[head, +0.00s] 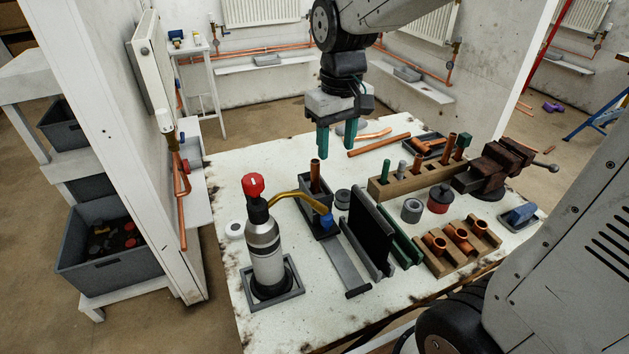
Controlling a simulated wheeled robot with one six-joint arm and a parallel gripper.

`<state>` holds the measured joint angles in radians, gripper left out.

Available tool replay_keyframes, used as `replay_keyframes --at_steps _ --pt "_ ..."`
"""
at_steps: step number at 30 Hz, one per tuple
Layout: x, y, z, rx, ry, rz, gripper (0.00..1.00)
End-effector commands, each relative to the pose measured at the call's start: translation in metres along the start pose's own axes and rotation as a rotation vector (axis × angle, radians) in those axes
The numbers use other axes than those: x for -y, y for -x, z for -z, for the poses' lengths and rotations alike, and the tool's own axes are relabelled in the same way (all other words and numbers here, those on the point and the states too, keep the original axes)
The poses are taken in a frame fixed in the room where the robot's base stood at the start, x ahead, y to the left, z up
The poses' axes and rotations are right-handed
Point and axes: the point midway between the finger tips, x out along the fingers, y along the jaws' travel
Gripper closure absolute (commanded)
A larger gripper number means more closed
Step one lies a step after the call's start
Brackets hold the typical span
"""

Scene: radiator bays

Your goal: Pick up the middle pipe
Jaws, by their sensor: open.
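My gripper (336,142) hangs over the back of the white workbench, its two green fingers apart and nothing between them. Several copper pipes show. One long pipe (379,145) lies flat on the bench to the right of my gripper. A short curved piece (373,134) lies behind it. One pipe (315,178) stands upright in a dark holder in front of my gripper. Two more, a shorter one (416,167) and a taller one (448,149), stand in a wooden rack (412,184) between green and grey rods. I cannot tell which pipe is the middle one.
A gas torch (263,240) with a red knob stands at the front left. A black upright plate (370,230) stands mid-bench. A wooden block (455,258) with copper fittings is at the front right, and a rusty vise (492,168) behind it. The bench's back left is clear.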

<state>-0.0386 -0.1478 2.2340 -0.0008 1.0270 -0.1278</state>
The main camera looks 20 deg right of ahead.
Motion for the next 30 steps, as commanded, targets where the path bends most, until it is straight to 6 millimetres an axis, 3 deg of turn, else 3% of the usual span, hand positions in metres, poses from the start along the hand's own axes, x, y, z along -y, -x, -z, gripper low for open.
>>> replay_keyframes --at_steps 3,9,30 --pt "0.0 -0.02 0.031 0.019 0.028 0.003 0.55" --pt "0.0 -0.04 0.058 0.027 0.054 0.005 0.55" --pt "0.005 -0.119 0.065 0.029 0.058 0.005 0.55"
